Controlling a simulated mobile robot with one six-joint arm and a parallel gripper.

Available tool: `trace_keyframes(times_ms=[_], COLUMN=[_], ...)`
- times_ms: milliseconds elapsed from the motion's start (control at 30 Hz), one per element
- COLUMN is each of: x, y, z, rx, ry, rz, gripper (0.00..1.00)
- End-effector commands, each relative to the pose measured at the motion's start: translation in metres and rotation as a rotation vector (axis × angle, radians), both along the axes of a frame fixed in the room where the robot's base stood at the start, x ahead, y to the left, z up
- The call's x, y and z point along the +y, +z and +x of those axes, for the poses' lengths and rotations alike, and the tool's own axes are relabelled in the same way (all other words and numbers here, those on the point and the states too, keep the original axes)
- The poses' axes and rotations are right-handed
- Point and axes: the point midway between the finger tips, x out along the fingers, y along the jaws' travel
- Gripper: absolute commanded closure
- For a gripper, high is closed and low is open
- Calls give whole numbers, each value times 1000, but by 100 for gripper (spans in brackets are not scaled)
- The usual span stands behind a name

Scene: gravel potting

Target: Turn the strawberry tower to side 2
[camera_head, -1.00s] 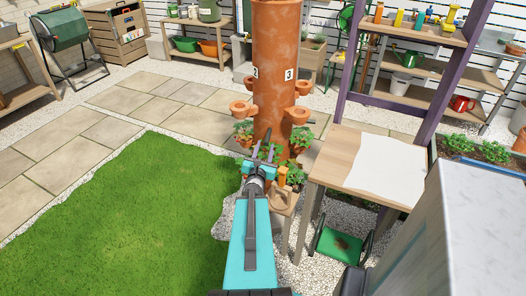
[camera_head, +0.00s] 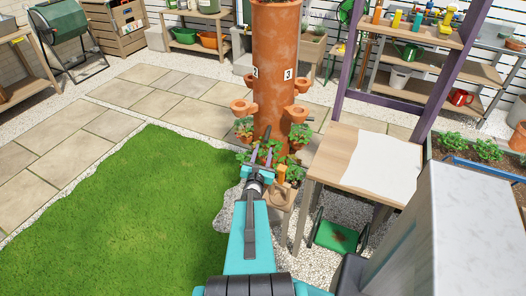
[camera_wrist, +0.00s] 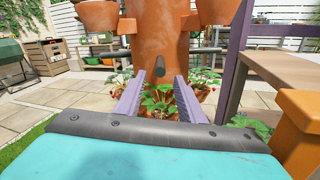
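The strawberry tower (camera_head: 277,95) is a tall terracotta column ahead of me, with planting cups on its sides and strawberry plants low down. Number plates 2 (camera_head: 255,72) and 3 (camera_head: 289,74) show on its near face, 2 on the left and 3 on the right. My gripper (camera_head: 263,148) is in front of the lower tower. In the wrist view my gripper (camera_wrist: 159,92) is open, with nothing visible between its two fingers. A dark grey peg (camera_wrist: 160,67) sticks out of the tower just beyond the fingertips, roughly centred between them. Contact with it cannot be seen.
An orange-topped post on a wooden stand (camera_head: 280,194) is close to the right of my gripper. A wooden table (camera_head: 335,160) with a white sheet stands right of the tower. Open lawn (camera_head: 130,220) is at left.

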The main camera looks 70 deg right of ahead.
Motion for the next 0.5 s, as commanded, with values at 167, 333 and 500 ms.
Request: trace_keyframes(times_ms=[167, 333, 500], x=[0, 0, 4], y=[0, 0, -2], z=[0, 1, 5], rx=[0, -3, -32], ry=[0, 0, -8], rz=[0, 1, 10], gripper=[64, 85, 100])
